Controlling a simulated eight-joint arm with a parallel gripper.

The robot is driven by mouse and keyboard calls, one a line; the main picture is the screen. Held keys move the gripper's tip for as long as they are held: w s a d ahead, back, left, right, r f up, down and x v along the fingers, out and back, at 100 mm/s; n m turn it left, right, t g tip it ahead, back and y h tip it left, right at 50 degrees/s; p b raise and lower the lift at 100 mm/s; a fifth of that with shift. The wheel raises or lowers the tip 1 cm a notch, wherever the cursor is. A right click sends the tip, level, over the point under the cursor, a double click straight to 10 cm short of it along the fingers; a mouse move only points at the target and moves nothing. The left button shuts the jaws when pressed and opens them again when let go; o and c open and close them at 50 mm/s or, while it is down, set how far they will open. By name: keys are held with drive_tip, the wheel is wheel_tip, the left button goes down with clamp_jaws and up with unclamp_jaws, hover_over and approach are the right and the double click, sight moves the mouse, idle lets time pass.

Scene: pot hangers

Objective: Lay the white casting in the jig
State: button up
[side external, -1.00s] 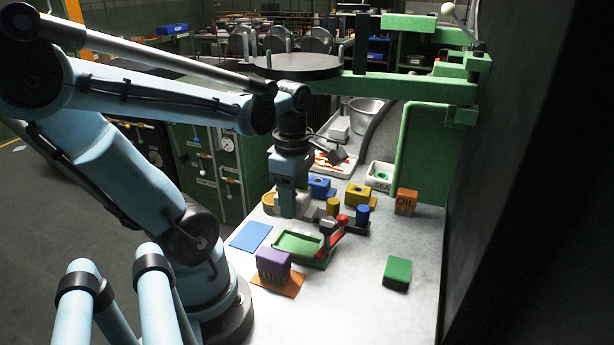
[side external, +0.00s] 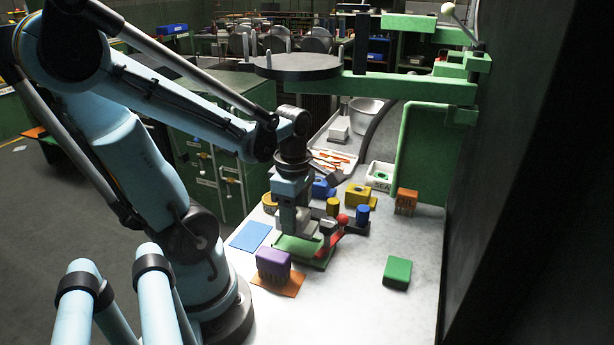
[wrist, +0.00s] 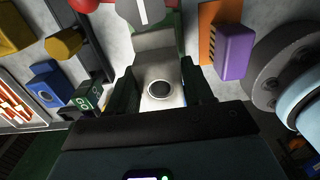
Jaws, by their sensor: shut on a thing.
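The white casting (wrist: 158,72), a stepped pale block with a round dark-rimmed hole, is between the two fingers of my gripper (wrist: 160,92) in the wrist view. In the side view my gripper (side external: 294,218) points down, shut on the casting (side external: 304,236). The jig is a shallow green tray (side external: 312,260) with a red clamp (side external: 334,238) on its right side. The casting is over the back part of the jig. Whether it touches the tray is hidden. Only slivers of the jig show around the casting in the wrist view.
A purple block (side external: 273,264) on an orange mat (side external: 287,285) stands near the front left of the jig. A blue mat (side external: 250,236) lies left. A red ball (side external: 342,220) and yellow and blue parts crowd behind right. A green block (side external: 397,271) sits right, with bare bench around it.

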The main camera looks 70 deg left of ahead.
sight(296, 246)
drive_tip(key=shift+f, duration=2.2)
drive_tip(key=shift+f, duration=0.25)
drive_tip(key=o, duration=1.2)
drive_tip(key=shift+o, duration=0.5)
drive_tip(key=shift+w+r, duration=0.1)
drive_tip(key=shift+r, duration=6.1)
drive_tip(key=w+d+m+t, duration=0.1)
drive_tip(key=m, duration=0.3)
drive_tip(key=w+d+m+t, duration=0.1)
drive_tip(key=w+m, duration=0.1)
drive_tip(key=m, duration=0.2)
drive_tip(key=w+d+m+t, duration=0.1)
drive_tip(key=d+m, duration=0.1)
drive_tip(key=m, duration=0.2)
drive_tip(key=shift+w+f+m+y, duration=0.3)
drive_tip(key=shift+w+f+y, duration=0.05)
drive_tip(key=shift+f+y, duration=0.05)
drive_tip(key=w+d+m+t, duration=0.4)
drive_tip(key=d+m, duration=0.2)
drive_tip(key=m, duration=0.8)
drive_tip(key=shift+d+r+h, duration=0.15)
drive_tip(key=shift+r+h, duration=0.25)
